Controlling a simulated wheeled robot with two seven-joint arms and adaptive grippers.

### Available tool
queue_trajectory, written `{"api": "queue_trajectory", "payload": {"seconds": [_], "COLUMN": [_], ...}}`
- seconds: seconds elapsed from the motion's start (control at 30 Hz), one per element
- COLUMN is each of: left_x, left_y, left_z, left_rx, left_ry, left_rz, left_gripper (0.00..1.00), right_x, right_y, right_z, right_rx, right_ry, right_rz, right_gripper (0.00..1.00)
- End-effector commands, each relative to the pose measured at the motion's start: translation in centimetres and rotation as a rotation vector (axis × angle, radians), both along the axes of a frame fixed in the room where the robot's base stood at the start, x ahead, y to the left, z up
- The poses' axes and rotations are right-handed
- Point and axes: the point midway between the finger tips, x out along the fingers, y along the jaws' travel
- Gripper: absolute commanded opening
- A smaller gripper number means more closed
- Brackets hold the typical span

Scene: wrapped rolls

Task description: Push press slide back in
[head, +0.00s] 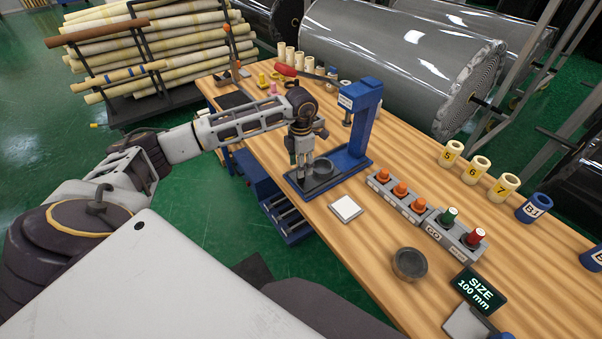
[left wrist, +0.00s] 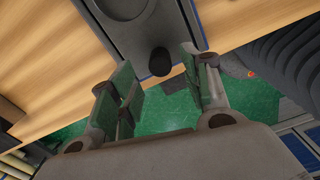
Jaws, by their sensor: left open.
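The blue press (head: 362,122) stands upright on the wooden table. Its dark slide (head: 324,183), with a round grey cup (head: 323,167) on it, sits out at the front of the press base. My left gripper (head: 304,178) points down at the slide's near left end. In the left wrist view the grey slide plate (left wrist: 135,35) has a black knob (left wrist: 160,62) at its end. The open fingers of my left gripper (left wrist: 158,70) stand on either side of the knob, with a gap to each side. My right gripper is not in view.
A white square pad (head: 345,208) lies in front of the press. A button box (head: 400,196) with orange, green and red buttons is to the right. A grey round cup (head: 409,263) and a size display (head: 478,291) are nearer.

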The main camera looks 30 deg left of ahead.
Motion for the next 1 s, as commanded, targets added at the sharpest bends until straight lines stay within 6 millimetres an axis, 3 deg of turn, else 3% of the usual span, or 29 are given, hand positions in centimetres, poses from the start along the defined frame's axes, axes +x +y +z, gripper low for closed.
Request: {"api": "queue_trajectory", "payload": {"seconds": [0.4, 0.8, 1.0], "left_x": [0.0, 0.0, 0.0], "left_y": [-0.1, 0.0, 0.0], "left_z": [-4.4, -5.0, -4.9], "left_rx": [-0.002, 0.0, -0.001], "left_ry": [0.001, 0.0, -0.001], "left_rz": [0.0, 0.0, 0.0], "left_gripper": [0.48, 0.48, 0.25], "right_x": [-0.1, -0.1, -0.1], "right_y": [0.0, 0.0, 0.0], "right_z": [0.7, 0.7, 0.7], "right_rx": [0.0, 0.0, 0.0], "right_ry": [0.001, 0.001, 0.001], "right_rz": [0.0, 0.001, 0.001], "right_gripper": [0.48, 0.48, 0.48]}}
